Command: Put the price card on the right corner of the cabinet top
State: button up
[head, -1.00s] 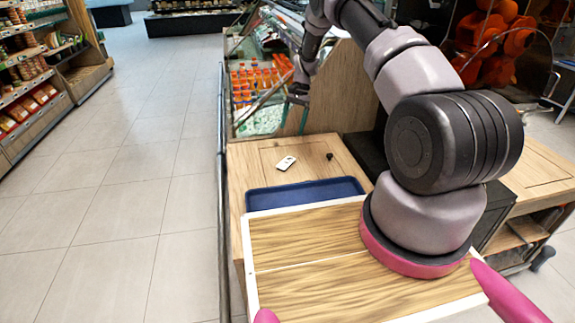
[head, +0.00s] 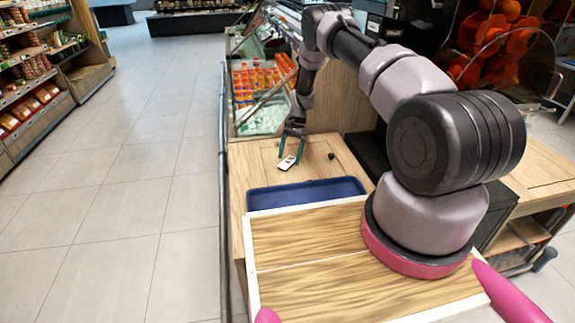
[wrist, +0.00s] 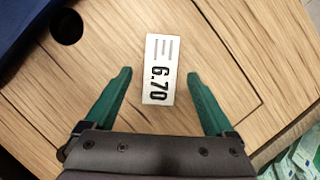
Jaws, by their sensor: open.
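The price card (head: 287,163) is a small white card lying on the wooden cabinet top (head: 258,172), left of its middle in the head view. In the wrist view the card (wrist: 160,70) shows "6.70" and lies flat. My gripper (head: 291,156) is just over the card, pointing down. In the wrist view my gripper (wrist: 160,75) is open, with one green finger on each side of the card and clear gaps between. The card is not held.
A dark blue tray (head: 306,193) lies at the near side of the cabinet top. A small black round thing (head: 331,155) is right of the card. Orange bottles (head: 250,82) stand in a chilled case behind. The cabinet top's left edge borders a rail.

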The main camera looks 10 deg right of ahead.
jog(key=shift+s+a+f, duration=0.15)
jog(key=shift+a+f, duration=0.05)
jog(key=shift+f, duration=0.35)
grip_shut()
